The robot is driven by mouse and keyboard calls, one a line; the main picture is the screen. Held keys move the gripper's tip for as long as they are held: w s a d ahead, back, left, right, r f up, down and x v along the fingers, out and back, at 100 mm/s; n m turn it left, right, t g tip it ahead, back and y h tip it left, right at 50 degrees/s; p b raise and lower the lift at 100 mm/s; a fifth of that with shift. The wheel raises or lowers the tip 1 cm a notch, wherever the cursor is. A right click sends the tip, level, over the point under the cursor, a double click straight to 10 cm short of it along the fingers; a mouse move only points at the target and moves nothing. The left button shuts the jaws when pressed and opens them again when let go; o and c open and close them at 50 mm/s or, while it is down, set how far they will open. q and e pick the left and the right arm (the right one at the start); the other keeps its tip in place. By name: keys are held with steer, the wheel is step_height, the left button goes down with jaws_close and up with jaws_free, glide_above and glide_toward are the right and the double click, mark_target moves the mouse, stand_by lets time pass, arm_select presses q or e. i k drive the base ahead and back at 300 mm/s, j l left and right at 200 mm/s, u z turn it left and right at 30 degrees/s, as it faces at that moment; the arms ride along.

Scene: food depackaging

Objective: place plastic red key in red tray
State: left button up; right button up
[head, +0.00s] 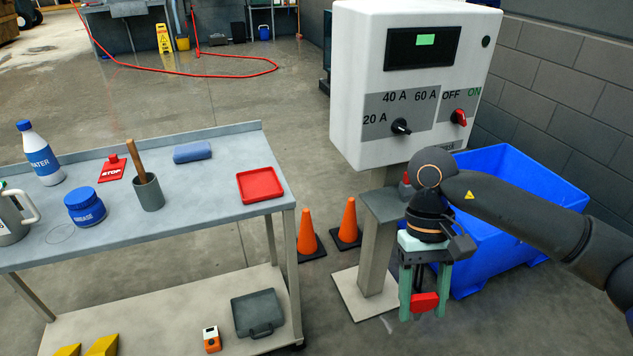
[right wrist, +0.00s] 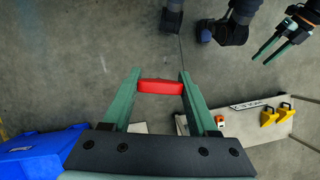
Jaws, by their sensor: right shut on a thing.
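The red plastic key (head: 424,302) is held between the green fingers of my right gripper (head: 423,309), which is shut on it. In the right wrist view the key (right wrist: 160,86) sits across the fingertips (right wrist: 159,79). The gripper hangs in the air, pointing down, in front of the blue bin. The red tray (head: 261,198) lies on the right end of the grey table top, well to the left of the gripper, and looks empty. My left gripper (right wrist: 267,52) shows in the right wrist view with its fingers apart and nothing between them.
A white control cabinet (head: 357,95), orange cones (head: 306,233) and a blue bin (head: 487,262) stand to the right.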

mark_target(259, 186)
steer(key=i+j+u, duration=0.35)
steer(key=i+j, duration=0.4)
steer(key=i, duration=0.15)
steer(key=i+j, duration=0.25)
steer(key=i, duration=0.15)
